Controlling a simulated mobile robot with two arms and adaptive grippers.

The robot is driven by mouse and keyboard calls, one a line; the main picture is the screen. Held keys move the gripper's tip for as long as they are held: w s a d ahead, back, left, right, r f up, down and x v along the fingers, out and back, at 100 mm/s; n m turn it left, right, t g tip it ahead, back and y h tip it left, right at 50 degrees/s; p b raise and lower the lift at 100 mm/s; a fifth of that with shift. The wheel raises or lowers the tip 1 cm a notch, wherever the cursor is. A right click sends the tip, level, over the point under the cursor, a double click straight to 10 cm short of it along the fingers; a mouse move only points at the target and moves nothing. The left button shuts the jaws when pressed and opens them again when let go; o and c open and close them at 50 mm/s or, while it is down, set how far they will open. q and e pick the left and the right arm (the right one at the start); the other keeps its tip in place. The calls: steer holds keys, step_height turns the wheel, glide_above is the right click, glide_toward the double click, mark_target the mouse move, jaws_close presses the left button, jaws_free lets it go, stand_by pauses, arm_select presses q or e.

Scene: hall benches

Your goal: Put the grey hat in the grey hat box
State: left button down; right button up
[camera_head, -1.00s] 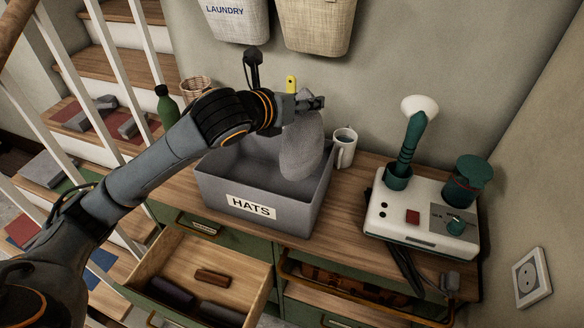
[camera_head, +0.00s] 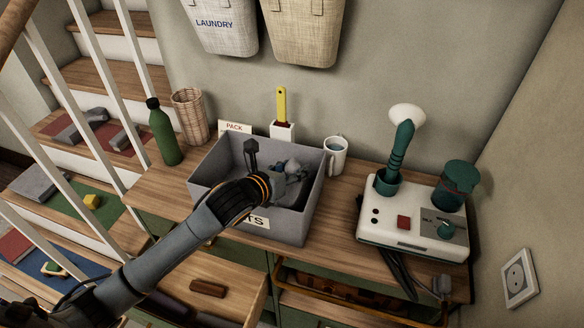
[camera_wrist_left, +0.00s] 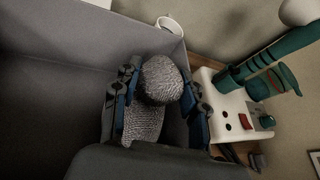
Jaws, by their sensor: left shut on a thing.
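The grey hat box (camera_head: 287,224) stands open on the wooden dresser top in the head view, its HATS label partly hidden by my arm. My left gripper (camera_head: 290,172) reaches down into the box from above, towards its right side. In the left wrist view, my left gripper (camera_wrist_left: 160,100) is shut on the grey knitted hat (camera_wrist_left: 162,80), with a blue-edged finger on each side. The hat is inside the box walls there. I cannot tell whether it touches the box floor. In the head view the hat is mostly hidden by the gripper. My right gripper is not in view.
A white mug (camera_head: 336,158) stands right of the box. A white device (camera_head: 412,228) with teal parts is farther right. A green bottle (camera_head: 163,135), a wicker basket (camera_head: 189,116) and a yellow-handled brush (camera_head: 282,105) stand behind or left. An open drawer (camera_head: 240,290) juts out below.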

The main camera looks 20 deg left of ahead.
arm_select(q)
steer(key=shift+f, duration=0.1)
steer(key=c, duration=0.7)
jaws_free()
steer(key=shift+c, duration=0.2)
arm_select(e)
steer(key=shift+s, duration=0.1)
arm_select(q)
steer(key=shift+s+r, duration=0.1)
steer(key=shift+r, duration=0.1)
steer(key=shift+b+v, duration=0.95)
steer(key=shift+v, duration=4.95)
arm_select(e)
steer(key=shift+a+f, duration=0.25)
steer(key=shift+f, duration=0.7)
